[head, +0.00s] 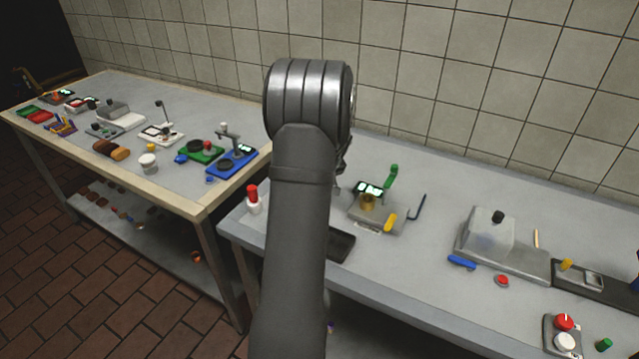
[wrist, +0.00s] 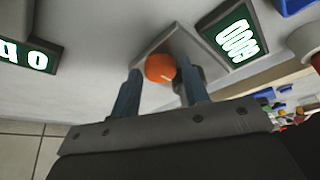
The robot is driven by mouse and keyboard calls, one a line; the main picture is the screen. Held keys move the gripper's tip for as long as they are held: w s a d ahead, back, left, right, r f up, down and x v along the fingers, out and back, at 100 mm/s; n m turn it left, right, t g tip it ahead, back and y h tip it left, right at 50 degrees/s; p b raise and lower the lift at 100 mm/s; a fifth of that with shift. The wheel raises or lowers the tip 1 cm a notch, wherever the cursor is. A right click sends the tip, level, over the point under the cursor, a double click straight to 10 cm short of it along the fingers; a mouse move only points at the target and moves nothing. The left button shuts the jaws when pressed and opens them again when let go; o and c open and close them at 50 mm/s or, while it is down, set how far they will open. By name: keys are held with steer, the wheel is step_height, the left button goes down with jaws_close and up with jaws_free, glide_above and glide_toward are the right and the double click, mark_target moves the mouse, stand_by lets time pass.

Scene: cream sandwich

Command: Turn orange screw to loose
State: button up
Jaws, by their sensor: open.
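In the wrist view, the orange screw (wrist: 160,68) shows as a rounded orange head on a grey, plate-like part. My gripper (wrist: 159,80) is open, with one blue-grey finger on each side of the screw head. I cannot tell whether either finger touches it. A dark green display with white characters (wrist: 233,36) is beside the screw; its text is tilted and hard to read. In the head view, my arm hides my gripper, and I cannot make out the orange screw there.
Another lit display (wrist: 26,54) is at the wrist view's left. A tiled wall (head: 440,70) is behind.

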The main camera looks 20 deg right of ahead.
steer(key=v, duration=1.7)
steer(key=shift+r, duration=0.2)
steer(key=x, duration=1.7)
steer(key=shift+f, duration=0.25)
steer(key=shift+r, duration=0.1)
